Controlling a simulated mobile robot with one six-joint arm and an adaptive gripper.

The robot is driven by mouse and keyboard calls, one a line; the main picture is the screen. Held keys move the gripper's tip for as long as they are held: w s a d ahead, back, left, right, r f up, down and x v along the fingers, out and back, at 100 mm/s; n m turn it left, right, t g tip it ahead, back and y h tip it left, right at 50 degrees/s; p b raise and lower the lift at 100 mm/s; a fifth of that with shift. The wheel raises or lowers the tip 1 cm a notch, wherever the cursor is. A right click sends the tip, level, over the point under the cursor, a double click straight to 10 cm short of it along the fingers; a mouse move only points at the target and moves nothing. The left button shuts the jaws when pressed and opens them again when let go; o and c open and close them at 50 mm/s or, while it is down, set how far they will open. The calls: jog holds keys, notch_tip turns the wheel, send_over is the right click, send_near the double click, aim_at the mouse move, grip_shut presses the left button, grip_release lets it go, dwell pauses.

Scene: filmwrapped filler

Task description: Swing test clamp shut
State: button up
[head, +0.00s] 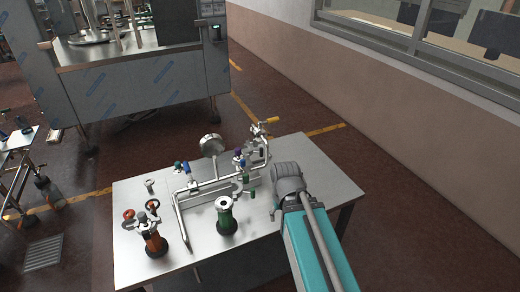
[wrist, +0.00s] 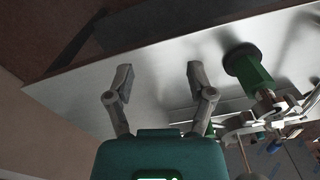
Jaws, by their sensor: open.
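A bent steel pipe assembly (head: 215,182) with several small coloured valves stands on the steel table. A fitting with a yellow-orange lever (head: 271,121) sits at its far right end; I cannot tell for certain whether this is the test clamp, or its exact state. In the wrist view, metal fittings (wrist: 250,128) show at the lower right. My gripper (wrist: 159,76) is open and empty, its two fingers apart over the tabletop. In the head view my arm reaches in from the lower right, right of the pipe assembly, and mostly hides the gripper.
A green cylinder with a dark base (head: 226,217) stands in front of the pipes; it also shows in the wrist view (wrist: 252,75). An orange cylinder with handwheels (head: 153,236) stands front left. The table (head: 325,185) is bare at right. A large steel machine (head: 145,85) stands behind.

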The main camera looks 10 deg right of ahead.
jog(key=shift+w+f, duration=0.2)
jog(key=shift+w, duration=0.05)
jog(key=shift+c, duration=1)
jog(key=w+b, duration=0.1)
jog(key=w+f+y+b, duration=0.1)
jog(key=w, duration=0.1)
jog(key=w+f+m+t+y+b, duration=0.1)
jog(key=shift+w+a+f, duration=0.2)
jog(key=shift+a+f, duration=0.05)
jog(key=shift+a, duration=0.1)
grip_shut()
jog(key=w+f+m+t+y+b, duration=0.2)
jog(key=w+m+t+y+b, duration=0.15)
jog(key=w+b, duration=0.45)
jog(key=w+d+r+m+t+y+b, duration=0.1)
jog(key=w+d+m+t+b, duration=0.1)
jog(key=w, duration=0.5)
jog(key=w+d+m+t+y+b, duration=0.1)
jog(key=w+d+m+t+b, duration=0.2)
jog(key=w+d, duration=0.5)
jog(key=m+t, duration=0.1)
jog(key=t, duration=0.1)
jog(key=shift+d+r+m+t+y, duration=0.35)
jog(key=shift+d+r, duration=0.05)
